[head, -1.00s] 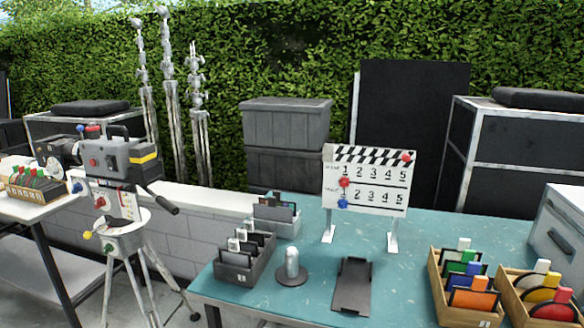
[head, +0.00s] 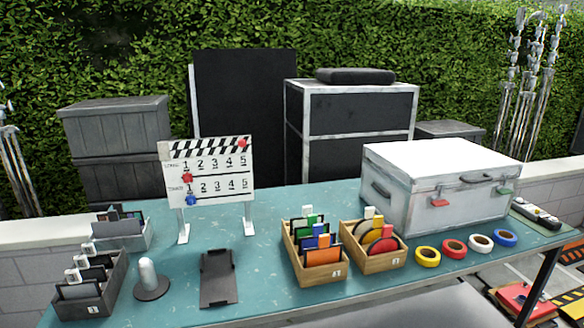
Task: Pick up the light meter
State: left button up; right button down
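I cannot tell for certain which thing is the light meter. A small dark device with pale parts (head: 536,213) lies on a green mat (head: 548,230) at the table's right end in the head view; it is too small to make out clearly. A pale, rounded upright piece on a dark round base (head: 150,282) stands at the front left of the table, next to a flat dark holder (head: 219,278). Neither of my grippers is in view.
An orange-marked area (head: 560,285) lies at lower right.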

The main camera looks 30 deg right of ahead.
aim_at(527, 210)
jog(key=z, duration=2.4)
jog(key=u, duration=0.45)
jog(key=j+u, duration=0.1)
jog(key=u, duration=0.4)
jog(key=j+u, duration=0.1)
jog(key=u, duration=0.8)
jog(key=z, duration=1.9)
jog(key=i+l+z, duration=0.1)
jog(key=z, duration=1.15)
